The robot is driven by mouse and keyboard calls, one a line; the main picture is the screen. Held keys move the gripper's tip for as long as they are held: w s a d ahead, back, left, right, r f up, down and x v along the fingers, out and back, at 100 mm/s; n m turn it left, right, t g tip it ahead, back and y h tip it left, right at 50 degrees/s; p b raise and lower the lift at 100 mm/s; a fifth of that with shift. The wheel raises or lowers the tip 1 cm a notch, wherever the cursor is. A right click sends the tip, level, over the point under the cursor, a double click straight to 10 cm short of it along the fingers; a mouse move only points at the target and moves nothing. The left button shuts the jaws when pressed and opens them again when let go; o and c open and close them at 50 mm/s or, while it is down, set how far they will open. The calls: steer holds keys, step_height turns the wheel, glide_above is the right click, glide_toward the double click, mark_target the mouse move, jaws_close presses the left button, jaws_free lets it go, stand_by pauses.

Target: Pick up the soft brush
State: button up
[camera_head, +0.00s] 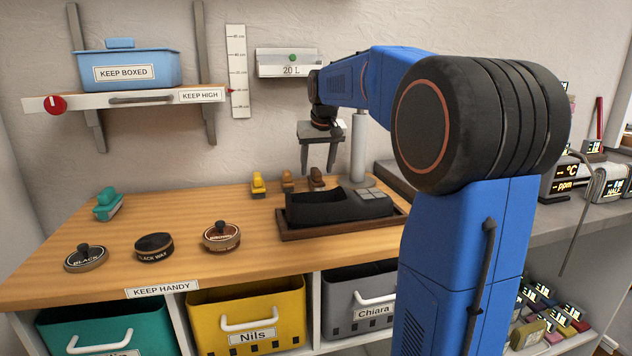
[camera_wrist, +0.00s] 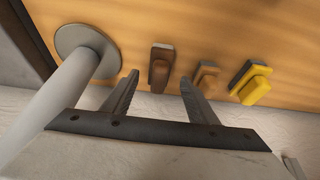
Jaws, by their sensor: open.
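Several brushes stand on the wooden bench top; no readable label tells me which is the soft one. At the back are a dark brown brush (camera_head: 317,178), a tan brush (camera_head: 288,181) and a yellow brush (camera_head: 257,185). A teal brush (camera_head: 107,204) stands at the left. My gripper (camera_head: 319,172) is open and empty, pointing down near the dark brown brush. In the wrist view the dark brown brush (camera_wrist: 160,64) appears between and beyond the fingertips (camera_wrist: 160,81). The tan brush (camera_wrist: 205,76) and yellow brush (camera_wrist: 251,83) lie to the right.
A grey pole (camera_head: 358,147) with a round foot (camera_wrist: 88,51) stands close to my gripper. A dark open-topped holder (camera_head: 340,206) sits on a tray in front. Several round tins, including a black wax tin (camera_head: 154,247), stand at the front left.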

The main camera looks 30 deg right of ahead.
mark_target(316, 170)
steer(key=x, duration=0.4)
steer(key=shift+w+d, duration=0.1)
steer(key=c, duration=1.2)
step_height(316, 170, up, 10)
steer(key=shift+r, duration=0.1)
steer(key=o, duration=0.5)
steer(key=c, duration=0.3)
